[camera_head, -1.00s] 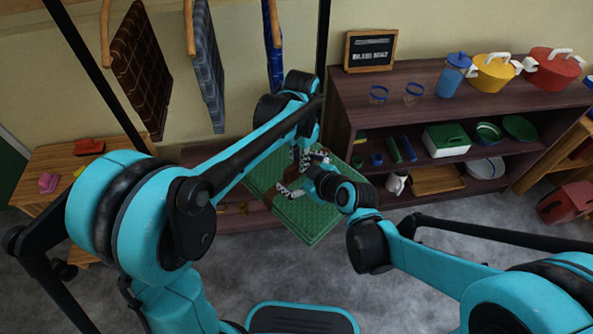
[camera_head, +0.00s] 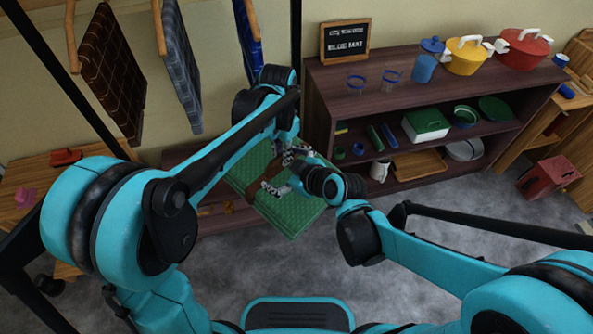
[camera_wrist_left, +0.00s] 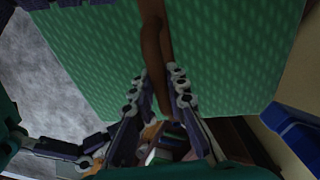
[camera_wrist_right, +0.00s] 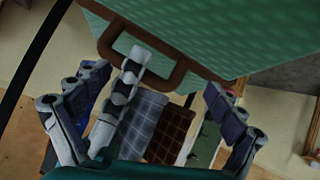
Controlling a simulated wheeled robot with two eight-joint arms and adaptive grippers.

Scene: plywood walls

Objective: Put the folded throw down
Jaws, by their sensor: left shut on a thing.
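The folded throw (camera_head: 292,216) is a flat green bundle with a patterned face and a brown strap (camera_wrist_left: 155,45). It hangs tilted in front of the low shelf in the head view. My left gripper (camera_head: 286,154) is shut on the strap; in the left wrist view its fingers (camera_wrist_left: 158,85) pinch it. My right gripper (camera_head: 288,178) is close by at the throw. In the right wrist view its fingers (camera_wrist_right: 178,78) are spread, one overlapping the brown handle loop (camera_wrist_right: 170,75) at the throw's edge. Whether that finger passes through the loop is unclear.
A dark shelf unit (camera_head: 315,105) with pots, cups and a small sign (camera_head: 345,41) stands behind on the right. A low board (camera_head: 222,225) is partly hidden behind the throw. Cloths (camera_head: 112,75) hang at the left above a wooden table (camera_head: 30,170). Grey floor is clear in front.

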